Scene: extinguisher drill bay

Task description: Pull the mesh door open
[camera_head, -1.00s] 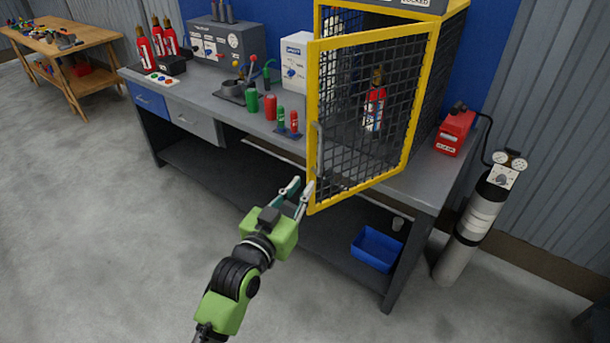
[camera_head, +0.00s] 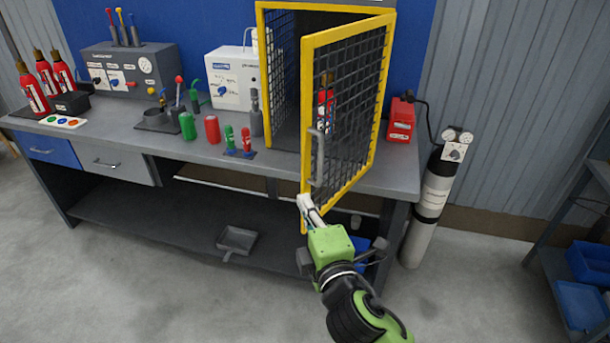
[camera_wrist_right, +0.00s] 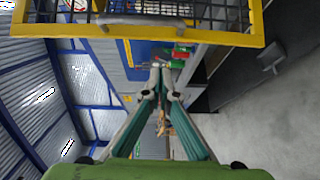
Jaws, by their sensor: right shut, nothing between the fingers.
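The yellow-framed mesh door (camera_head: 345,110) of the cage stands part open in the head view, swung out over the bench front with a gap at its left side. Its grey bar handle (camera_head: 317,158) is upright near the free left edge. My right gripper (camera_head: 306,203) is shut and empty by the door's lower left corner, below the handle. In the right wrist view, its fingertips (camera_wrist_right: 162,72) meet, and the door's yellow frame (camera_wrist_right: 200,35) and handle (camera_wrist_right: 140,20) cross the top. I cannot tell whether the fingers touch the door. My left gripper is not in view.
A red extinguisher (camera_head: 325,95) stands inside the cage, partly behind the mesh. Green and red canisters (camera_head: 212,129) stand on the grey bench (camera_head: 120,137) left of the door. A grey gas cylinder (camera_head: 432,205) stands to the right. The floor in front is clear.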

